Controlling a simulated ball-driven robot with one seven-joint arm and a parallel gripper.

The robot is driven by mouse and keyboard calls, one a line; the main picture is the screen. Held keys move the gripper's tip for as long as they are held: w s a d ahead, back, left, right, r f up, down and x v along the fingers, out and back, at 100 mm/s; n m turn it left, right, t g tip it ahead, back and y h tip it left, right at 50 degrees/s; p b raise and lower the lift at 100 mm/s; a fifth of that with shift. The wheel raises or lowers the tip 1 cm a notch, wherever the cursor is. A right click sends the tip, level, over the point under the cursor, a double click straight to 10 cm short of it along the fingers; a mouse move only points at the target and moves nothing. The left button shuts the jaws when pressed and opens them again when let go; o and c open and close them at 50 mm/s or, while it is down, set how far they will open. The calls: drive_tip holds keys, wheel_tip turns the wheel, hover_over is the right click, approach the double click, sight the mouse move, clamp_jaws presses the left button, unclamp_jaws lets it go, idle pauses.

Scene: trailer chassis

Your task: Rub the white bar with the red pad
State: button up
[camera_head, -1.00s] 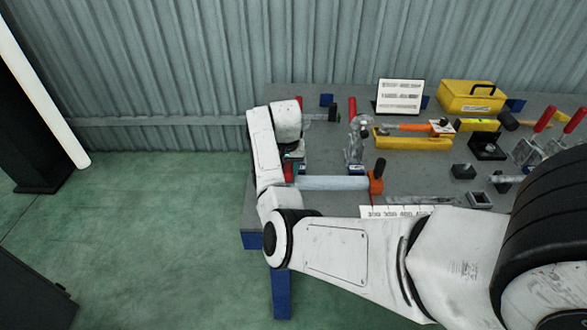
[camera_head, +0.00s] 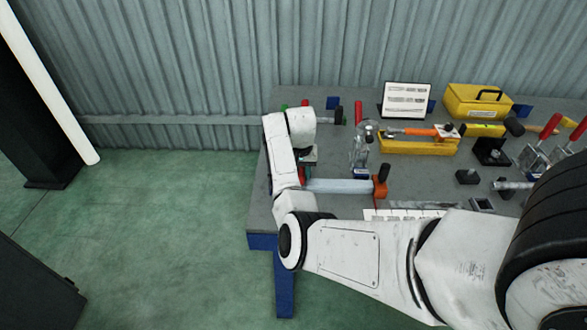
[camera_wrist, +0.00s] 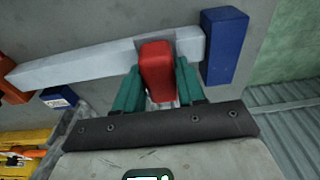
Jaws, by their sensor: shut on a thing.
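The white bar (camera_head: 342,186) lies across the left part of the grey table, with an orange clamp (camera_head: 380,187) at its right end. In the wrist view the bar (camera_wrist: 85,62) runs across the upper part, with a blue block (camera_wrist: 223,45) at its right end. My gripper (camera_wrist: 158,85) has green fingers shut on the red pad (camera_wrist: 156,68). The pad is over the bar near the blue block and overlaps it in the picture; whether it touches is hard to tell. In the head view my arm hides most of the pad and fingers.
A clear bottle (camera_head: 362,148) stands behind the bar. A yellow toolbox (camera_head: 477,101), a white sign (camera_head: 406,100) and a yellow level with an orange tool (camera_head: 418,144) are farther back. A white ruled strip (camera_head: 402,214) lies in front of the bar.

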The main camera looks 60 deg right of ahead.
drive_tip(key=shift+s+f, duration=0.3)
drive_tip(key=shift+f, duration=0.05)
drive_tip(key=shift+c, duration=0.5)
wheel_tip(320, 180, up, 6)
drive_tip(key=p, duration=0.5)
drive_tip(key=shift+w+r+p, duration=0.15)
drive_tip(key=shift+r+p, duration=0.1)
drive_tip(key=shift+p, duration=0.05)
drive_tip(key=shift+r, duration=1.45)
